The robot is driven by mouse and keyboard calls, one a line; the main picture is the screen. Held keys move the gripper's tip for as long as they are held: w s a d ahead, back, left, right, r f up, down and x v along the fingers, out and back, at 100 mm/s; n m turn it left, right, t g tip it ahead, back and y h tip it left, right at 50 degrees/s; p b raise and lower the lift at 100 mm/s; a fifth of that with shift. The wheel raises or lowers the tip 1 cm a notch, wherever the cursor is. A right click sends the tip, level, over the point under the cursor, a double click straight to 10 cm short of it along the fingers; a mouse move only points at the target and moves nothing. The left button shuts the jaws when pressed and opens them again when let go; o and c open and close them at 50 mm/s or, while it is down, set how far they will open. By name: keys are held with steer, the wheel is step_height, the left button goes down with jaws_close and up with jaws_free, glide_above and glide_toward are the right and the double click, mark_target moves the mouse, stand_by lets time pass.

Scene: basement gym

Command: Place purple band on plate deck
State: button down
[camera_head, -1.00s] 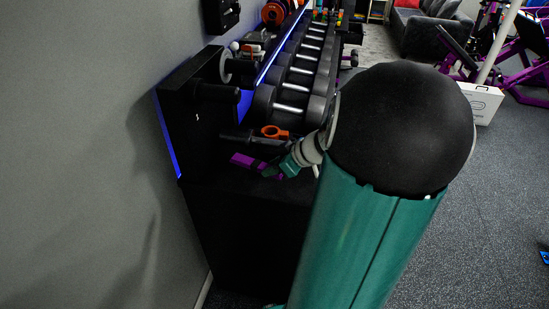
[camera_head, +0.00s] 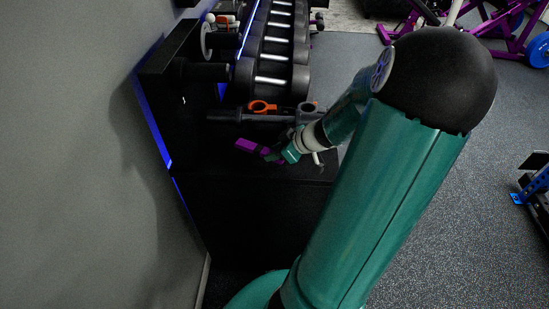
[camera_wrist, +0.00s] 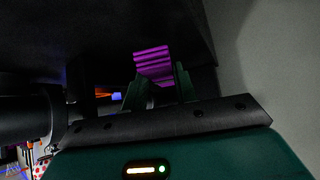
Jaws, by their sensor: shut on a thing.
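The purple band (camera_head: 252,146) is in my gripper (camera_head: 277,155), over the black end of the rack in the head view. In the wrist view the purple band (camera_wrist: 154,66) shows ridged between the two teal fingers of my gripper (camera_wrist: 160,84), which are shut on it. A black flat surface (camera_head: 262,168), which may be the plate deck, lies under and around the band. I cannot tell whether the band touches it.
A dark bar with an orange collar (camera_head: 261,107) lies just behind my gripper. A dumbbell row (camera_head: 270,50) runs away behind it. A black post with pegs (camera_head: 185,75) and the grey wall (camera_head: 80,150) stand on the left.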

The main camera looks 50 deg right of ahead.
steer(key=shift+s+a+f, duration=0.1)
steer(key=shift+s+f, duration=0.05)
steer(key=shift+f, duration=1.55)
steer(key=c, duration=1.1)
jaws_free()
steer(key=shift+f, duration=0.1)
steer(key=v, duration=1.2)
